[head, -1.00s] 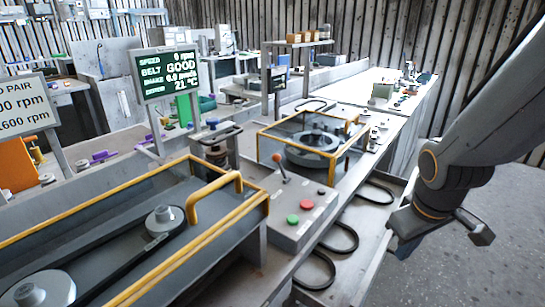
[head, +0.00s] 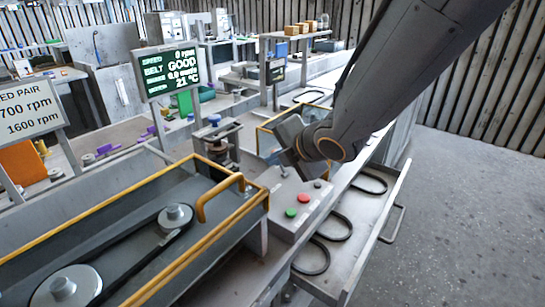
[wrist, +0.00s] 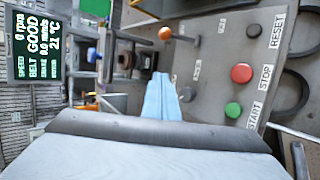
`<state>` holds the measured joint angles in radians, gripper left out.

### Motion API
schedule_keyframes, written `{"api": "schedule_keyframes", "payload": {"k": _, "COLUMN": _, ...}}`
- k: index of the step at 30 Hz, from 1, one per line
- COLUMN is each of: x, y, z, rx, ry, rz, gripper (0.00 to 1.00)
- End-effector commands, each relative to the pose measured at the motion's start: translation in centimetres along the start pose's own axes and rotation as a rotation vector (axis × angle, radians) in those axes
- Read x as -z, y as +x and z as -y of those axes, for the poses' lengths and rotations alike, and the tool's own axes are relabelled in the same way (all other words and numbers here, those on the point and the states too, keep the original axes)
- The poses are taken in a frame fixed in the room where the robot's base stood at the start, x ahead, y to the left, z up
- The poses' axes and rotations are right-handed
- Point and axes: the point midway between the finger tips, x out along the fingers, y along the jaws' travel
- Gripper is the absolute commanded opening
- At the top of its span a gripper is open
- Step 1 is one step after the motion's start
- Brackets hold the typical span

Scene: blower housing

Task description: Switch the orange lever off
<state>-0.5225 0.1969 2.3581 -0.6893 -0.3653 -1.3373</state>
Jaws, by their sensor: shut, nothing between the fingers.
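The orange lever (wrist: 165,33) shows in the wrist view as an orange ball on a thin grey rod, near the top middle on the grey control box (wrist: 222,60). The rod runs right from the ball in that picture. My gripper (wrist: 161,80) is shut and empty, its light blue fingers pointing at the box, just below the lever in the picture and apparently apart from it. In the head view my gripper (head: 284,171) is over the back of the control box (head: 284,202), and my arm hides the lever there.
The box carries a green START button (wrist: 233,110), a red STOP button (wrist: 241,73) and a black RESET button (wrist: 254,31). A yellow-railed belt guard (head: 222,205) stands left of it. An open drawer with belts (head: 335,225) lies to the right. A screen (head: 167,73) reads 0 rpm.

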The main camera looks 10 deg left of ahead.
Motion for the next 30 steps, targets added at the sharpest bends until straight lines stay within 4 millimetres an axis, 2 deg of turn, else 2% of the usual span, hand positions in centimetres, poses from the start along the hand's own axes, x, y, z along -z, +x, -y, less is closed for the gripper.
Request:
{"api": "schedule_keyframes", "payload": {"k": 5, "x": 0.0, "y": 1.4, "z": 0.1, "rx": 0.002, "ry": 0.002, "rz": -0.001, "gripper": 0.00}}
{"api": "schedule_keyframes", "payload": {"k": 23, "x": 0.0, "y": 9.8, "z": 0.1, "rx": 0.003, "ry": 0.003, "rz": 0.000, "gripper": 0.00}}
{"api": "schedule_keyframes", "payload": {"k": 30, "x": -2.8, "y": 8.8, "z": -0.1, "rx": 0.001, "ry": 0.004, "rz": 0.002, "gripper": 0.00}}
